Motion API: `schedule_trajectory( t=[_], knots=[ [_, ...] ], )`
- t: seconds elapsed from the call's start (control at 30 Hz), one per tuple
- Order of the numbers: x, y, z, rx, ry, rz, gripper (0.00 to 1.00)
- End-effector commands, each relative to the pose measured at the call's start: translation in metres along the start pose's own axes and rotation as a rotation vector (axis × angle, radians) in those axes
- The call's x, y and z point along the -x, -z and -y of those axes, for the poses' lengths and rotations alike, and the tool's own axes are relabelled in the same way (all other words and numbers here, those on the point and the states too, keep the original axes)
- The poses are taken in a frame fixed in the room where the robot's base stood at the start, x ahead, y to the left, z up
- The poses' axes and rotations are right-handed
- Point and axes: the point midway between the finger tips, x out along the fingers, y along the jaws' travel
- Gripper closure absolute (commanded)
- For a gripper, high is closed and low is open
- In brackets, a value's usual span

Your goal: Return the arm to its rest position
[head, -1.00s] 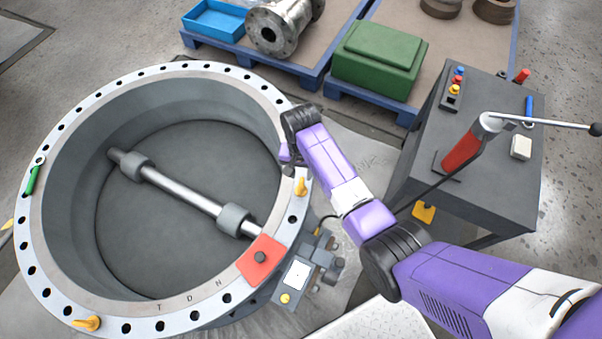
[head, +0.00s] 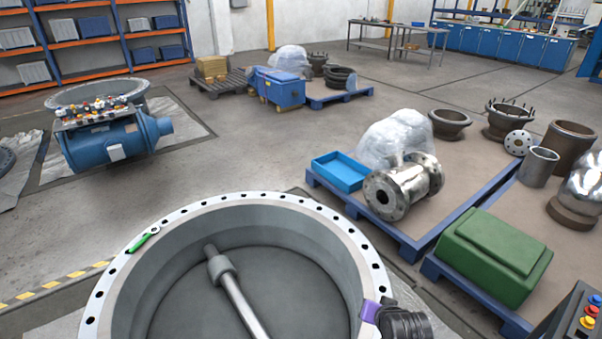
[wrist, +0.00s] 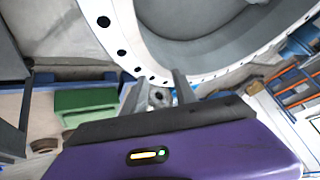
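My gripper (wrist: 161,82) shows in the wrist view with its two dark fingers apart and nothing between them. The purple gripper body (wrist: 180,152) fills the bottom of that view. In the head view only a black joint of my arm and a small purple part show at the bottom, by the right side of the large valve's rim. The fingers are not visible there. The large valve (head: 225,204) is a grey ring with a bolt-hole flange and a shaft across its bore. Its flange also shows above the fingers in the wrist view (wrist: 119,40).
A green case (head: 492,255), a blue tray (head: 340,172) and a flanged metal pipe piece (head: 400,187) sit on pallets beyond the valve. A control stand (head: 582,318) shows at the lower right. A green-handled tool (head: 144,240) lies on the flange. Open floor lies behind.

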Motion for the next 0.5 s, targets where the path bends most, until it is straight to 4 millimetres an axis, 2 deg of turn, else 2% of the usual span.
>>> schedule_trajectory(
  t=[0.17, 0.27, 0.5],
  knots=[
    [0.039, -0.014, -0.005, 0.088, 0.072, -0.212, 0.66],
    [0.071, -0.025, -0.009, 0.136, 0.101, -0.325, 0.66],
    [0.162, -0.056, -0.022, 0.227, 0.139, -0.544, 0.66]
  ],
)
